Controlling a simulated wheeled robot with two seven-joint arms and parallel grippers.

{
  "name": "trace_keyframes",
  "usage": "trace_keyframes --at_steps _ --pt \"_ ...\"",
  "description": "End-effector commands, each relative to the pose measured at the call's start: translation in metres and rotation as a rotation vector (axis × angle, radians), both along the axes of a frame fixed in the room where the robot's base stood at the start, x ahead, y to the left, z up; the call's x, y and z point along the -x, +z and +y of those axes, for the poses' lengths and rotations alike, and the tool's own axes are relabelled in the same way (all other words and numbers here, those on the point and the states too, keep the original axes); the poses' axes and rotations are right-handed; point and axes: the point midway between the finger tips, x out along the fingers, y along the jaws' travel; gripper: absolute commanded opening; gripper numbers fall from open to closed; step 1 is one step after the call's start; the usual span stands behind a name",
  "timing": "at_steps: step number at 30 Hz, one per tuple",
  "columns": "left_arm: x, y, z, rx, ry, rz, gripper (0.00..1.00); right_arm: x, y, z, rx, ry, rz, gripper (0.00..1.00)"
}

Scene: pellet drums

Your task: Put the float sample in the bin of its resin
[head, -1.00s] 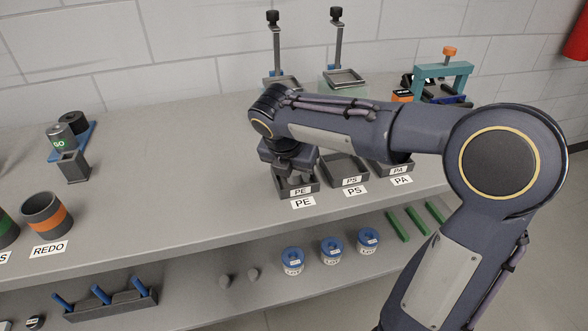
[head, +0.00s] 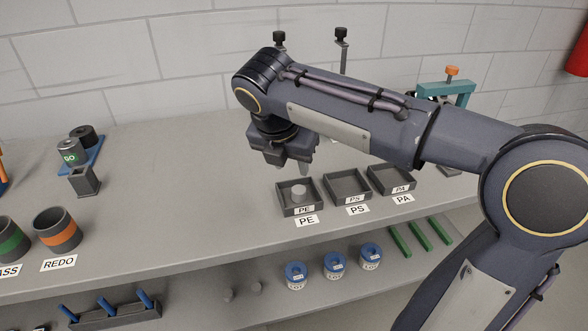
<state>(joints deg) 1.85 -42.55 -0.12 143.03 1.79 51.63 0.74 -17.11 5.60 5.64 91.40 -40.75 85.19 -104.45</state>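A small light grey round sample (head: 299,190) lies in the bin labelled PE (head: 284,205). The bin labelled PS (head: 336,198) and the bin labelled PA (head: 379,187) stand to its right and look empty. My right gripper (head: 284,163) is above and behind the PE bin, apart from the sample. Its fingers are spread and nothing shows between them. My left gripper is not in view.
My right arm crosses above the bins and hides part of the back of the bench. An orange-banded REDO cup (head: 58,235) and a green-banded cup (head: 8,240) stand at the left. Blue-lidded lot jars (head: 334,265) sit on the lower shelf. The bench between cups and bins is clear.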

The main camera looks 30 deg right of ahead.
Motion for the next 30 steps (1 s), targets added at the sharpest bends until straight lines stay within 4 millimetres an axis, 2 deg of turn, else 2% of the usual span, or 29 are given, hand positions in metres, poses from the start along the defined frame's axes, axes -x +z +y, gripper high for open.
trace_keyframes --at_steps 6,8,10,14,15,18,21,25,27,30 --pt "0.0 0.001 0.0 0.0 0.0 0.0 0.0 0.005 0.005 0.001 -0.015 -0.022 -0.007 0.38" --pt "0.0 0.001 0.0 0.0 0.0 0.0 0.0 0.013 0.001 -0.003 -0.053 -0.083 -0.025 0.38" --pt "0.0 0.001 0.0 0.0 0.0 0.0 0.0 0.03 -0.008 -0.007 -0.141 -0.222 -0.061 0.38" --pt "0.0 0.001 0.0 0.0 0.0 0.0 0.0 0.081 -0.037 -0.011 -0.409 -0.666 -0.144 0.38" --pt "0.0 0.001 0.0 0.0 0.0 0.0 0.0 0.098 -0.048 -0.01 -0.506 -0.835 -0.163 0.38" --pt "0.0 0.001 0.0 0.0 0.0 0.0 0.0 0.135 -0.073 0.0 -0.737 -1.27 -0.187 0.38" --pt "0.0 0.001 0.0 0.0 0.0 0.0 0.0 0.163 -0.095 0.014 -0.932 -1.667 -0.174 0.38" --pt "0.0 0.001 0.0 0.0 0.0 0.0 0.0 0.184 -0.114 0.028 -1.101 -2.048 -0.127 0.38" --pt "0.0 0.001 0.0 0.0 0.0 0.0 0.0 0.189 -0.12 0.033 -1.153 -2.17 -0.105 0.38" --pt "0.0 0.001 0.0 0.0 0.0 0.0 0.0 0.192 -0.124 0.036 -1.188 -2.256 -0.086 0.38"
